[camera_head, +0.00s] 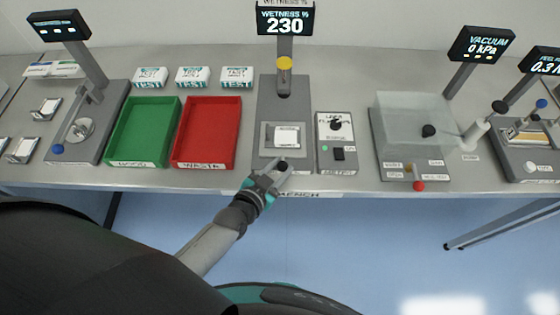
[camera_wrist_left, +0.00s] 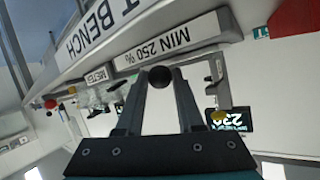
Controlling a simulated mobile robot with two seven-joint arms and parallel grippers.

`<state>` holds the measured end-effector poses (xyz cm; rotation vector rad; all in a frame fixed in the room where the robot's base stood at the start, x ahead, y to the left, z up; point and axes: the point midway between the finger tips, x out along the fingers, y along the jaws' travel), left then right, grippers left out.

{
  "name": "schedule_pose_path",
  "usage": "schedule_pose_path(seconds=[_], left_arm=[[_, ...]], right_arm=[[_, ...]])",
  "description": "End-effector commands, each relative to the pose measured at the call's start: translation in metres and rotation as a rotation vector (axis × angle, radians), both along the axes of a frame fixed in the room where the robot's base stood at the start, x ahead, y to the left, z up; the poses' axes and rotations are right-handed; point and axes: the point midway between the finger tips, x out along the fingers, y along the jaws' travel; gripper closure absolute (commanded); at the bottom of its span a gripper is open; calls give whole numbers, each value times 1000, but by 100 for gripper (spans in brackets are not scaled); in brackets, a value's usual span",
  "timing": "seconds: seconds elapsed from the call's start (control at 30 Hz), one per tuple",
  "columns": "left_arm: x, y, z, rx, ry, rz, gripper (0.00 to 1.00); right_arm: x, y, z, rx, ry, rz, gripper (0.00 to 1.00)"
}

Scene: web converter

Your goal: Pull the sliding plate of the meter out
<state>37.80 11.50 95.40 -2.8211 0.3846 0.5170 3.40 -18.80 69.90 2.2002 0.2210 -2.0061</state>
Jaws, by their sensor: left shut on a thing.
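The wetness meter (camera_head: 268,95) is a grey block at the bench front with a yellow-topped head (camera_head: 284,64) and a display (camera_head: 285,20) reading 230. Its sliding plate (camera_head: 268,152) is pale and bears a white square pad (camera_head: 287,137). The plate lies on the meter's front half, forward of the head. A black knob (camera_head: 283,165) is at the plate's front; the left wrist view shows it as a black ball (camera_wrist_left: 160,76). My left gripper (camera_head: 277,169) is shut on this knob at the bench's front edge. My right gripper is not in view.
A red waste tray (camera_head: 207,164) and a green tray (camera_head: 137,163) lie left of the meter. A small switch box (camera_head: 325,160) stands close on its right. A clear vacuum chamber (camera_head: 412,110) is farther right. The space before the bench edge is open floor.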

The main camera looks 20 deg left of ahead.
Motion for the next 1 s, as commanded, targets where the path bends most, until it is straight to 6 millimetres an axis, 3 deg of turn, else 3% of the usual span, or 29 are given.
schedule_pose_path(seconds=[0.07, 0.1, 0.33, 0.67, 1.0], left_arm=[[0, 0, 0, -1, 0, 1, 100], [0, 0, 0, -1, 0, 1, 59], [1, 0, 0, -1, 0, 1, 34], [-3, 1, 1, 0, 1, 0, 34], [-47, 11, 19, 1, 2, -1, 34]], right_arm=[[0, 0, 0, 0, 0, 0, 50], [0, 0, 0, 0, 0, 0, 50], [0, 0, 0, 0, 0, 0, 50], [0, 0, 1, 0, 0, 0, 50], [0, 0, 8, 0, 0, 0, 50]])
